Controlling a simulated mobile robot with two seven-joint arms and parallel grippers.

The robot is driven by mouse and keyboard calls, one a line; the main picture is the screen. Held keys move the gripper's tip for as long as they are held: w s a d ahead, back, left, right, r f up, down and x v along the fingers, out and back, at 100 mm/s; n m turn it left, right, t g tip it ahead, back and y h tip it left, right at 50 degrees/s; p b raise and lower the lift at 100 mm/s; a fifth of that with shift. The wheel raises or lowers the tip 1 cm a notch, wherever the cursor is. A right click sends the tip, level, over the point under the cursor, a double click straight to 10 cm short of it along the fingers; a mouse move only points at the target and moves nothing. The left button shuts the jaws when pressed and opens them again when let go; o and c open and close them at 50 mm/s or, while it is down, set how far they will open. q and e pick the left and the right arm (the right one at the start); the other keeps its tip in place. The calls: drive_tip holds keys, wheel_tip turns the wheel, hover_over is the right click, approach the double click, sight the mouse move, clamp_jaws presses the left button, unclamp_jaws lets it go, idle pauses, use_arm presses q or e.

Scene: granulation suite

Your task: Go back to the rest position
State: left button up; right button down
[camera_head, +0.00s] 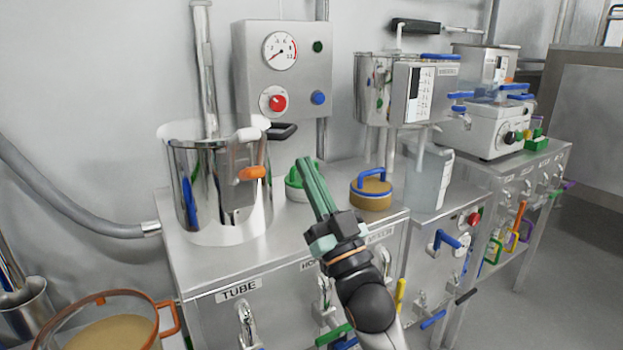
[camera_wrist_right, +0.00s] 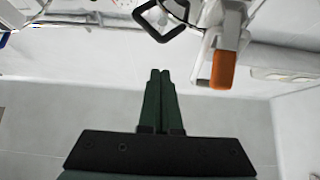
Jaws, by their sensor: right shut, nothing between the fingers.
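My right gripper (camera_head: 311,180) is raised above the front of the steel cabinet top, its green fingers shut with nothing between them. In the right wrist view the two fingers (camera_wrist_right: 160,75) lie side by side, pointing up the picture. Just beyond their tips are an orange-ended handle (camera_wrist_right: 223,70) and a black loop handle (camera_wrist_right: 165,18). In the head view the gripper partly covers a green-lidded item (camera_head: 294,180) behind it; I see no contact. My left gripper is not in view.
A steel vessel (camera_head: 218,205) with an orange handle stands left on the cabinet (camera_head: 190,278). A tan container with a blue handle (camera_head: 371,190) and a clear jug (camera_head: 428,180) stand right. A control box (camera_head: 262,65) is behind. An orange-rimmed sieve (camera_head: 115,332) is lower left. Floor shows at right.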

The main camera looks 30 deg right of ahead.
drive_tip(key=shift+s+f, duration=0.35)
